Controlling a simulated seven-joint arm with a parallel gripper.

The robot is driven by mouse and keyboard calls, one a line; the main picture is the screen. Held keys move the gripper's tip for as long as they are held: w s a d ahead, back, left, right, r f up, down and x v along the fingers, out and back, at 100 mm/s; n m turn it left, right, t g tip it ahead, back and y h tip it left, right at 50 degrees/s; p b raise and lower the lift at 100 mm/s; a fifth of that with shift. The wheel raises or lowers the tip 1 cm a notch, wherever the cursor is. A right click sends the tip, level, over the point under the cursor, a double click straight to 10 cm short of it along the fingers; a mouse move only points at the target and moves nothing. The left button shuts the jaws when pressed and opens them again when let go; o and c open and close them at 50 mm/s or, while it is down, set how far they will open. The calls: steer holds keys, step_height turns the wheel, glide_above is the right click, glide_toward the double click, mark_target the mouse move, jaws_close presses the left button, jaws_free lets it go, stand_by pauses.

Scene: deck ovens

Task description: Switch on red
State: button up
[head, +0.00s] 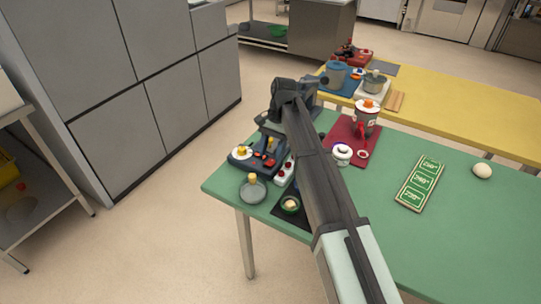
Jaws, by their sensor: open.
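At the left end of the green table stands a low dark device (268,163) with small red marks on its face. A narrow white strip with red spots (285,170) lies just right of it. I cannot tell which part is the red switch, as the parts are small and partly covered by my arm. My gripper (267,142) points down over the back of the dark device. It is open and looks empty. Its fingertips are hard to make out, and I cannot tell whether they touch anything.
A red mat (345,131) holds a white-and-red pot (366,115). A green sign board (420,184) and a pale ball (482,171) lie right. A yellow table (460,112) stands behind.

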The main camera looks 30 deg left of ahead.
steer(key=v, duration=0.5)
steer(key=shift+r, duration=0.2)
